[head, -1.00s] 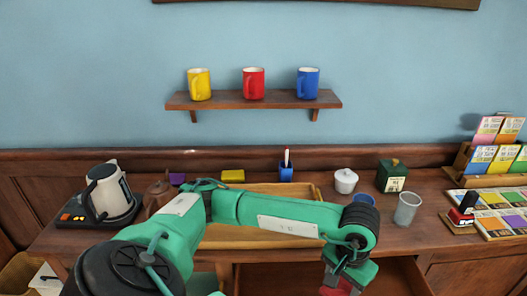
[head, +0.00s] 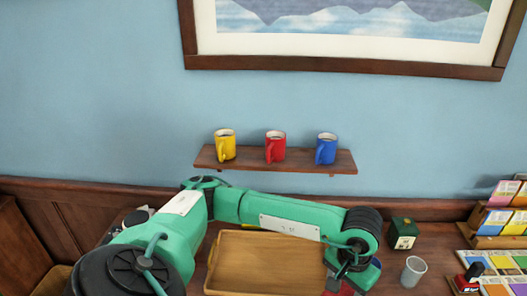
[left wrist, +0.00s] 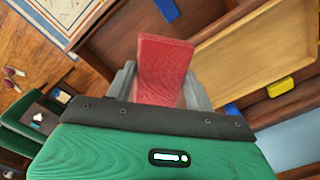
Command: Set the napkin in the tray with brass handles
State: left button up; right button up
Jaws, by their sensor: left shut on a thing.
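My left gripper (left wrist: 160,90) is shut on a red napkin (left wrist: 164,62), which stands up between the two fingers in the left wrist view. In the head view only a bit of red shows under my left wrist at the bottom edge. My right gripper is not in view.
A grey cup (head: 412,271) and a dark green box (head: 402,233) stand right of the tray. A stamp (head: 469,277) and card racks are farther right. Yellow, red and blue mugs stand on a wall shelf (head: 300,161). A yellow block (left wrist: 280,88) lies by the tray.

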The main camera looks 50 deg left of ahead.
aim_at(305, 267)
jog(key=i+u, duration=0.55)
jog(key=u, duration=0.15)
jog(key=i+u, duration=0.3)
jog(key=k+l, duration=0.05)
